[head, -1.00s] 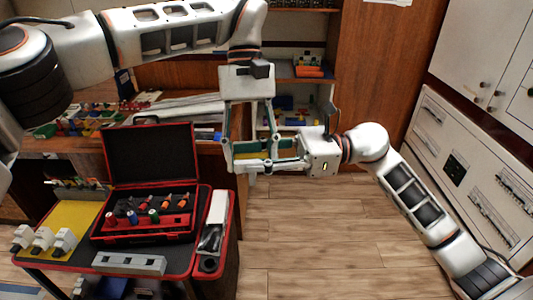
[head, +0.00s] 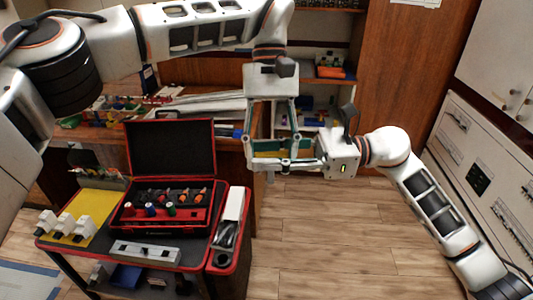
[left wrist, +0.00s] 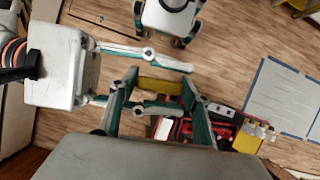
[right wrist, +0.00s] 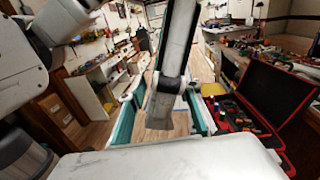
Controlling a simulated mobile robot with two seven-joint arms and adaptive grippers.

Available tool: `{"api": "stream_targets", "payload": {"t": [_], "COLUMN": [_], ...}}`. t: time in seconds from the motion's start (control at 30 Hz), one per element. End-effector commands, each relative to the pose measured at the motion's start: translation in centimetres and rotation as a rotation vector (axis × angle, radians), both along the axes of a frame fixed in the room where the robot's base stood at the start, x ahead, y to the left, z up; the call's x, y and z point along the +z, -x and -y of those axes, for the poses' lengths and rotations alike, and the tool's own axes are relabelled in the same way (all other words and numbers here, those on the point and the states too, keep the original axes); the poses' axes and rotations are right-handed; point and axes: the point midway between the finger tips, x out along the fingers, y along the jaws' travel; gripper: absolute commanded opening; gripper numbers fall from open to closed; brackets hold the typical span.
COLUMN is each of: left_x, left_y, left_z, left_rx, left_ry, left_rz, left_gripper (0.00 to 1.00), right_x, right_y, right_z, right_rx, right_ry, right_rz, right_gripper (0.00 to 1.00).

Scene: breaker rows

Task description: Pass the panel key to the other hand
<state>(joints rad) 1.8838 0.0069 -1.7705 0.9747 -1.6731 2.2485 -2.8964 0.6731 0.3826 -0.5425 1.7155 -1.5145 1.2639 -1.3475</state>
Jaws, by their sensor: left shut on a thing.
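The panel key shows as a yellow bar (left wrist: 160,87) across my left gripper (left wrist: 158,96) in the left wrist view. My left gripper is shut on it, pointing down in the head view, where a yellow-green part of the key (head: 268,144) shows. My right gripper (head: 264,153) reaches in from the right at about a right angle. Its fingers are apart, one on each side of the key, with gaps visible in the left wrist view. In the right wrist view its teal fingers (right wrist: 158,122) are spread, and a grey finger stands in front; the key is hidden there.
A red-edged cart (head: 60,258) with an open black case (head: 170,150) of coloured tools stands at lower left. A wooden workbench (head: 205,142) with clutter lies behind. White cabinets with breaker rows (head: 480,175) stand at right. The wooden floor below the grippers is clear.

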Motion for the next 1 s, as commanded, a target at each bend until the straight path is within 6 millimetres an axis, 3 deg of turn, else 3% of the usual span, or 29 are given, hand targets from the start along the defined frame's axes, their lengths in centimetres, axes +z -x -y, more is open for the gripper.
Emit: {"api": "stream_targets", "payload": {"t": [0.17, 0.7, 1.0], "left_x": [0.0, 0.0, 0.0], "left_y": [0.0, 0.0, 0.0], "left_z": [0.0, 0.0, 0.0], "left_rx": [0.0, 0.0, 0.0], "left_ry": [0.0, 0.0, 0.0], "left_rz": [0.0, 0.0, 0.0], "left_gripper": [0.26, 0.26, 0.26], "right_x": [-0.1, -0.1, 0.0], "right_y": [-0.2, -0.8, -0.8], "right_z": [1.4, 10.2, 11.9], "right_rx": [-0.003, -0.002, 0.0], "right_ry": [0.002, 0.002, 0.0], "right_rz": [0.0, -0.002, -0.001], "right_gripper": [0.33, 0.33, 0.33]}}
